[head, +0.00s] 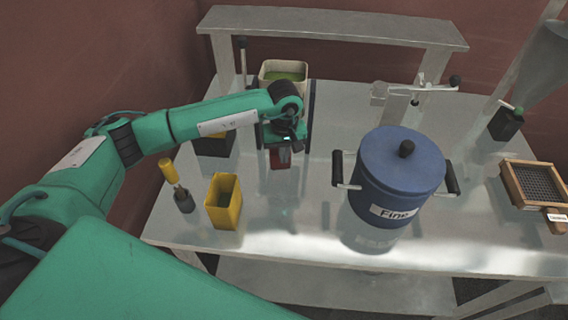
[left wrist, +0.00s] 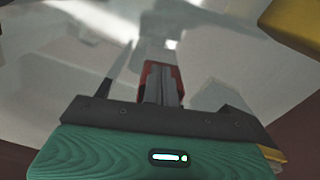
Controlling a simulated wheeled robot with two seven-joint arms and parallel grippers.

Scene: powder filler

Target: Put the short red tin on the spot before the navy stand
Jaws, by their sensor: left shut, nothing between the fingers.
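The short red tin (head: 279,161) shows partly under my left gripper (head: 284,148), on the steel table. In the left wrist view, red edges of the tin (left wrist: 147,76) show around the shut fingers of my left gripper (left wrist: 161,85). I cannot tell whether the fingers touch it. The navy stand (head: 311,104) is at the back, its dark uprights on both sides of my left wrist. The spot before it cannot be made out; my gripper covers much of that area. My right gripper is not in view.
A blue pot (head: 398,178) marked "Fine" stands right of the gripper. A yellow tin (head: 223,203) and a yellow-handled tool (head: 176,183) stand at the front left. A cream bin (head: 284,71) holding green stuff is behind. A wooden sieve (head: 535,185) lies far right.

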